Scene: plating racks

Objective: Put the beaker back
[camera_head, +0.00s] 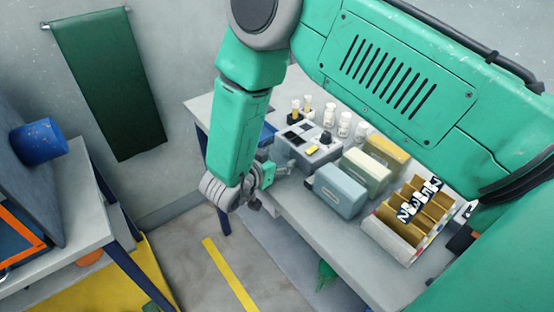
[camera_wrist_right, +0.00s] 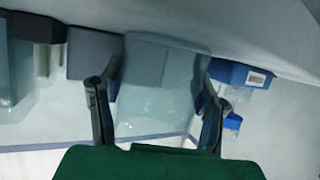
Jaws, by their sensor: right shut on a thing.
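In the right wrist view a pale, translucent beaker (camera_wrist_right: 155,100) sits between the two dark fingers of my right gripper (camera_wrist_right: 160,75). The fingers are shut on its sides. In the head view my right gripper (camera_head: 268,177) is low at the left end of the bench, beside the grey unit with dark squares on top (camera_head: 308,148). I cannot make out the beaker in the head view; my arm and gripper cover much of that spot. My left gripper is not in view.
The bench (camera_head: 325,240) carries a blue-grey box (camera_head: 340,190), a cream box (camera_head: 366,171), several white bottles (camera_head: 345,124) and a rack with tan slots (camera_head: 410,215). A side table (camera_head: 75,200) with a blue cylinder (camera_head: 38,142) stands left. The floor between is clear.

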